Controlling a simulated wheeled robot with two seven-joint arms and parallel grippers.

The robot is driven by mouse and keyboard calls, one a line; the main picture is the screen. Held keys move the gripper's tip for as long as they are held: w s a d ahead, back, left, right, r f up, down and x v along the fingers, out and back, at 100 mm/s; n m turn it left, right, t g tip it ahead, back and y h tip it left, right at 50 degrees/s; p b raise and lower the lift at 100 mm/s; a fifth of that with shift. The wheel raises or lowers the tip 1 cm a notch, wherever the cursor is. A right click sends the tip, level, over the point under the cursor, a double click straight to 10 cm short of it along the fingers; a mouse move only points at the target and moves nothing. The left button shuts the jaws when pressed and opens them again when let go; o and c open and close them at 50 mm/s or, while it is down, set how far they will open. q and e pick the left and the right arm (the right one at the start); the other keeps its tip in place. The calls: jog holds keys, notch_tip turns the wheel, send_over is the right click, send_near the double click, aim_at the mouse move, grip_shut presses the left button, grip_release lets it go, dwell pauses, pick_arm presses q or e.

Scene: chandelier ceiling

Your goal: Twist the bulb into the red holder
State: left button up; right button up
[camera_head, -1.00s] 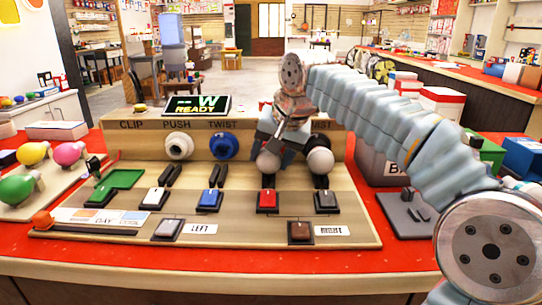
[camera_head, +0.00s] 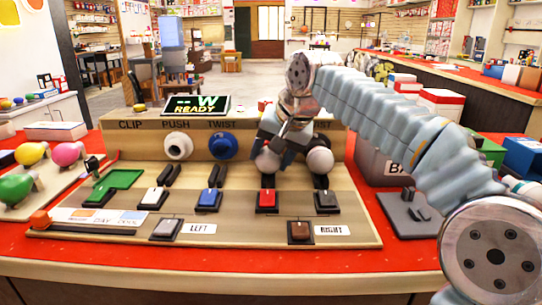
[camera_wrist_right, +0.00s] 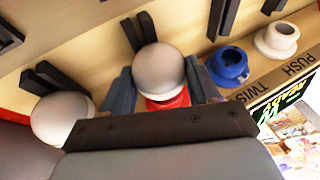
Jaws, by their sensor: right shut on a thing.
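A white round bulb (camera_wrist_right: 158,70) sits between the two blue-grey fingers of my right gripper (camera_wrist_right: 160,88) in the wrist view. A curved red part, the red holder (camera_wrist_right: 170,101), shows just behind this bulb; how deep the bulb sits in it cannot be told. In the head view the same bulb (camera_head: 266,164) is at the panel's right half, with my right gripper (camera_head: 281,147) shut on it. The gripper hides the red holder there. A second white bulb (camera_head: 319,160) is just right of it. My left gripper is not in view.
A white holder (camera_head: 178,147) and a blue holder (camera_head: 223,146) are on the panel to the left. Several coloured switches, including a red one (camera_head: 267,199), stand below. A display (camera_head: 195,105) reads READY. Coloured bulbs lie on a board at left. A grey box (camera_head: 385,163) stands right.

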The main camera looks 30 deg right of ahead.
jog(key=shift+y+b, duration=0.3)
jog(key=shift+b, duration=0.1)
jog(key=o, duration=1.1)
jog(key=p+v, duration=0.3)
jog(key=v, duration=1)
jog(key=shift+s+d+r, duration=0.15)
jog(key=shift+s+r, duration=0.1)
jog(key=shift+s, duration=0.05)
